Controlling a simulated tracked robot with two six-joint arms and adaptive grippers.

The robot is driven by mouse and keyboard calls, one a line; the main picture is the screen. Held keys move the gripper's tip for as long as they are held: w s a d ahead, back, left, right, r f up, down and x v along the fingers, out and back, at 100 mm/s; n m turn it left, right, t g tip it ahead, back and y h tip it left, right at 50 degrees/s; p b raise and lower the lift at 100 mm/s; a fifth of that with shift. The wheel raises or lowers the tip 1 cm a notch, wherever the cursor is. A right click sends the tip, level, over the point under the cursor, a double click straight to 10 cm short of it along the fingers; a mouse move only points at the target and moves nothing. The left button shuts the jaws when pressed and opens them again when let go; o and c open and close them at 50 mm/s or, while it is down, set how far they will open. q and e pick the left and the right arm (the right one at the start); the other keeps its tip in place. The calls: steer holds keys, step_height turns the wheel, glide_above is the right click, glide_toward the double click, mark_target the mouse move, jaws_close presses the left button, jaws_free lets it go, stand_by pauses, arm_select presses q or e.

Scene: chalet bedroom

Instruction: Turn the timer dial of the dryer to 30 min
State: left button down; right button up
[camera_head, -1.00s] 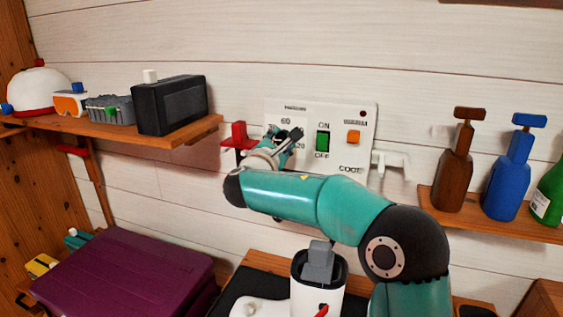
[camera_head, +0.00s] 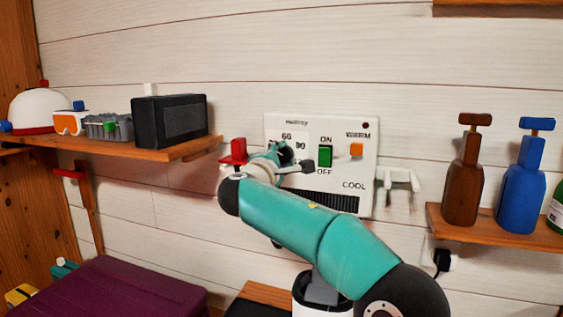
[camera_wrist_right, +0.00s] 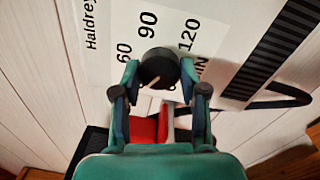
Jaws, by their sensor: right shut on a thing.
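The dryer's white panel (camera_head: 345,185) is on the wall, with a green ON/OFF switch (camera_head: 325,156) and an orange WARM/COOL switch (camera_head: 356,150). The black round timer dial (camera_wrist_right: 158,66) sits between the fingers of my right gripper (camera_wrist_right: 159,76), which is shut on it from both sides. The numbers 60, 90 and 120 show around the dial; 30 is hidden. A short pale line on the dial points to the lower left in the wrist view. In the head view my right gripper (camera_head: 296,158) covers the dial. My left gripper is not in view.
A red hook (camera_head: 238,150) is left of the panel and a white hook (camera_head: 400,182) is right of it. A wooden shelf (camera_head: 180,150) holds a black box (camera_head: 170,120). Bottles (camera_head: 464,175) stand on the right shelf. A purple case (camera_head: 120,290) lies below.

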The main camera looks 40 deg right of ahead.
steer(key=shift+f, duration=0.25)
steer(key=o, duration=1.1)
steer(key=shift+r, duration=0.1)
steer(key=shift+o, duration=0.2)
steer(key=shift+a, duration=0.1)
steer(key=v, duration=1.2)
steer(key=shift+w, duration=0.1)
